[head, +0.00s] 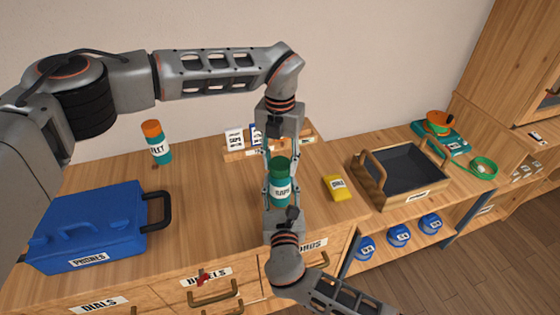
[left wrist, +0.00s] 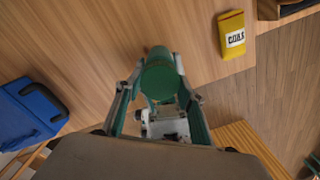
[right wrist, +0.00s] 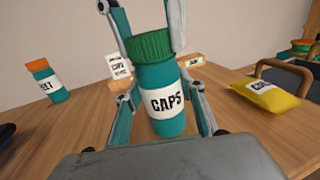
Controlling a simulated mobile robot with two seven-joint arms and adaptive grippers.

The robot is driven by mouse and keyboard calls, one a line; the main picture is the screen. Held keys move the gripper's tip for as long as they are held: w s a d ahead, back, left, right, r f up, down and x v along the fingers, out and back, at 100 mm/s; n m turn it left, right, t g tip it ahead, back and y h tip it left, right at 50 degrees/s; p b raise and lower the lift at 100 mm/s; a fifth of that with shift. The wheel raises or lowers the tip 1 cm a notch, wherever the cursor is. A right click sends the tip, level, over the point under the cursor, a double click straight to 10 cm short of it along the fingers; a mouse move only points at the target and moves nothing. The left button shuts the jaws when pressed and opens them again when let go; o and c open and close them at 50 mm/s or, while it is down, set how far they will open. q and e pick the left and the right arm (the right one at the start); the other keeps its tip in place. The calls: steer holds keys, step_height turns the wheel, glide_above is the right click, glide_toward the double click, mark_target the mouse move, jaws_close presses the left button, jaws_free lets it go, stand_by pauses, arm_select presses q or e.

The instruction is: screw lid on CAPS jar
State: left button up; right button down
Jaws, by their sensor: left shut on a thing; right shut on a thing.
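The CAPS jar (head: 281,193) is a teal cylinder with a white label. The green ribbed lid (head: 280,165) sits on the jar's top, level by eye. My left gripper (head: 279,158) points down from above and is shut on the lid. The left wrist view shows the round lid top (left wrist: 160,80) between its fingers. The right wrist view shows the jar (right wrist: 166,105) with the lid (right wrist: 152,47) against its top. How far the threads engage is hidden.
An orange-lidded jar (head: 157,143) stands back left. A blue PHONES case (head: 90,228) is on the left. A yellow CORDS pouch (head: 338,187) lies right of the jar, near a dark wooden-sided tray (head: 385,187). A small card stand (head: 240,155) is behind.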

arm_select(q)
steer(key=m, duration=0.7)
steer(key=o, duration=1.3)
step_height(320, 180, up, 12)
arm_select(e)
steer(key=c, duration=1.2)
jaws_free()
